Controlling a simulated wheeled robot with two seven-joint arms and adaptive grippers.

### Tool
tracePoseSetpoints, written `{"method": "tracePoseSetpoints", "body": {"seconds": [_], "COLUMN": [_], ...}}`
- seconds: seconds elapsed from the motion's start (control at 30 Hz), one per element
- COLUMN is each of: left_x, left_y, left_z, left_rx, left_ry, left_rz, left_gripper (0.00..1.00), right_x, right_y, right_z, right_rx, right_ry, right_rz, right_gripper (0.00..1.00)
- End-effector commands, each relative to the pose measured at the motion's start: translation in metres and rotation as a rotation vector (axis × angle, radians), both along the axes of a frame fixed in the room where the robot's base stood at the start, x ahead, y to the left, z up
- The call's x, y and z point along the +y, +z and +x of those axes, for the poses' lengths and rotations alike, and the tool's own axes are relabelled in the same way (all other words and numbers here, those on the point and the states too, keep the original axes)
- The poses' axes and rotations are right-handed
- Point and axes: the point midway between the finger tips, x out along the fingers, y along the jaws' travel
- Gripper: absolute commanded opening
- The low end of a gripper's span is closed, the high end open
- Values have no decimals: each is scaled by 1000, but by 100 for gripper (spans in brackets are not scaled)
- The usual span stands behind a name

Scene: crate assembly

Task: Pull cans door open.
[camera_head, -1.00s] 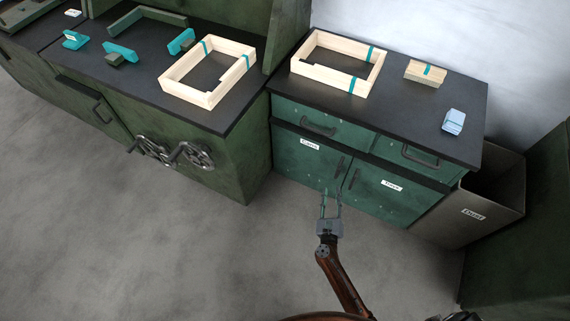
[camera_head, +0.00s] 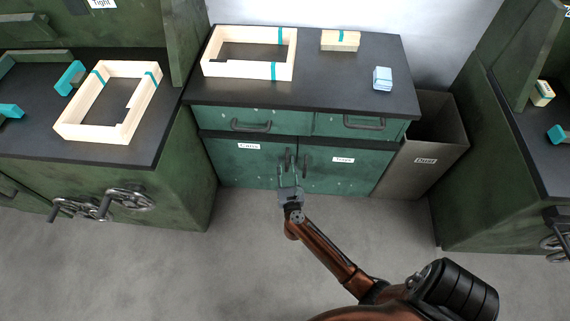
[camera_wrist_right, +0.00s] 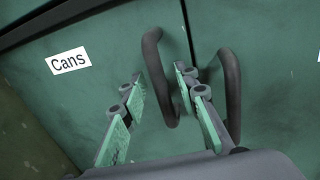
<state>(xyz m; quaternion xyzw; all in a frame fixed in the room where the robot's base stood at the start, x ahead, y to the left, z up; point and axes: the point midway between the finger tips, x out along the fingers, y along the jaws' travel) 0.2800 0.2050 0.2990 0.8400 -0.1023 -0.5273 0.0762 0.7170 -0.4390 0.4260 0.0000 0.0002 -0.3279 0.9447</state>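The green cans door (camera_head: 235,165) carries a "Cans" label and is closed in the lower left of the cabinet. Its dark upright handle (camera_head: 288,160) is near the door's right edge. My right gripper (camera_head: 288,175) is open in front of this handle. In the right wrist view the cans door (camera_wrist_right: 85,100) fills the left, and its handle (camera_wrist_right: 156,75) shows between the two spread fingers (camera_wrist_right: 158,92). I cannot tell whether either finger touches it. My left gripper is in neither view.
The neighbouring door's handle (camera_wrist_right: 232,85) stands just right of my right finger; that door (camera_head: 345,172) is closed. Two drawers sit above. The black countertop (camera_head: 345,85) holds a wooden frame (camera_head: 250,70). A bin (camera_head: 430,145) is at the right. The floor in front is clear.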

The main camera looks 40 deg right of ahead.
Motion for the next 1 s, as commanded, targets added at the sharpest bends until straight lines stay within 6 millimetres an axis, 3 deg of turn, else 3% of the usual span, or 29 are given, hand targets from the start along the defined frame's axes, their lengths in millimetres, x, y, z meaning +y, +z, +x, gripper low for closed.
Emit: {"method": "tracePoseSetpoints", "body": {"seconds": [0.2, 0.6, 1.0], "left_x": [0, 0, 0], "left_y": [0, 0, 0], "left_z": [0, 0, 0], "left_rx": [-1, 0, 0], "left_ry": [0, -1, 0], "left_rz": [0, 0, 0], "left_gripper": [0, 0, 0], "right_x": [0, 0, 0], "right_y": [0, 0, 0], "right_z": [0, 0, 0], "right_rx": [0, 0, 1], "right_ry": [0, 0, 1], "right_rz": [0, 0, 1], "right_gripper": [28, 0, 0]}}
